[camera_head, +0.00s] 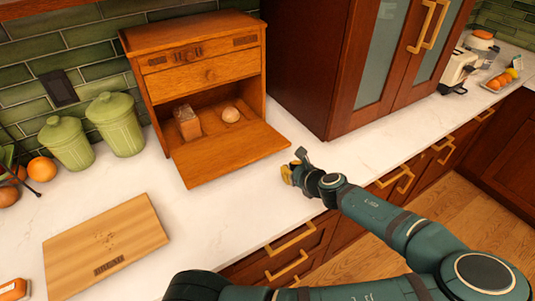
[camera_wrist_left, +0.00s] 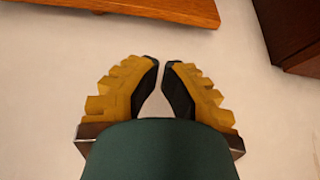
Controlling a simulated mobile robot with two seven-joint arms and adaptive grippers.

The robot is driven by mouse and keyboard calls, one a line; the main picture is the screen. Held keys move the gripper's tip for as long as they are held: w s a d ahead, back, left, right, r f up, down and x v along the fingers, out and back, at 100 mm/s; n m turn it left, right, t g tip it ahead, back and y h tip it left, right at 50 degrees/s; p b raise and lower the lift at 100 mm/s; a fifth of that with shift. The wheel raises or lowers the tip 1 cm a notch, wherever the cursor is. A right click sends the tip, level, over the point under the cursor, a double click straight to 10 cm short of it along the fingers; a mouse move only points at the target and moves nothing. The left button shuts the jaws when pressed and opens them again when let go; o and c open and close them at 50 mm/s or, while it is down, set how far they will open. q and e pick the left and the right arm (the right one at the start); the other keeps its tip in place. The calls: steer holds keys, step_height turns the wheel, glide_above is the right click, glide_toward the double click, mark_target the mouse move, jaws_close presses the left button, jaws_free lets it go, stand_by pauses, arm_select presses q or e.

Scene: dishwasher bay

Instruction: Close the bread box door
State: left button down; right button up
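The wooden bread box (camera_head: 150,85) stands on the counter against the tiled wall. Its lower door (camera_head: 230,153) is folded down and open, reaching out over the counter. My left gripper (camera_head: 292,172) is just right of the door's front right corner, low over the counter and apart from the door. In the left wrist view the fingers of this gripper (camera_wrist_left: 161,68) lean together with only a narrow gap at the tips and nothing between them. The door's edge (camera_wrist_left: 150,8) shows at the top of that view. My right gripper is not in view.
A packet (camera_head: 187,122) and a round bread roll (camera_head: 231,114) lie inside the box. A tall dark cabinet (camera_head: 310,70) stands close on the right. Green canisters (camera_head: 116,123) are left, and a cutting board (camera_head: 105,243) lies front left. The counter before the door is clear.

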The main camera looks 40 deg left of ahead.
mark_target(274, 165)
arm_select(q)
steer(key=shift+w+a+f, duration=0.1)
steer(key=shift+a, duration=0.25)
steer(key=b+x, duration=0.1)
steer(key=x, duration=0.8)
steer(key=shift+w+a+f, duration=0.1)
steer(key=shift+a+f, duration=0.05)
steer(key=shift+w, duration=0.1)
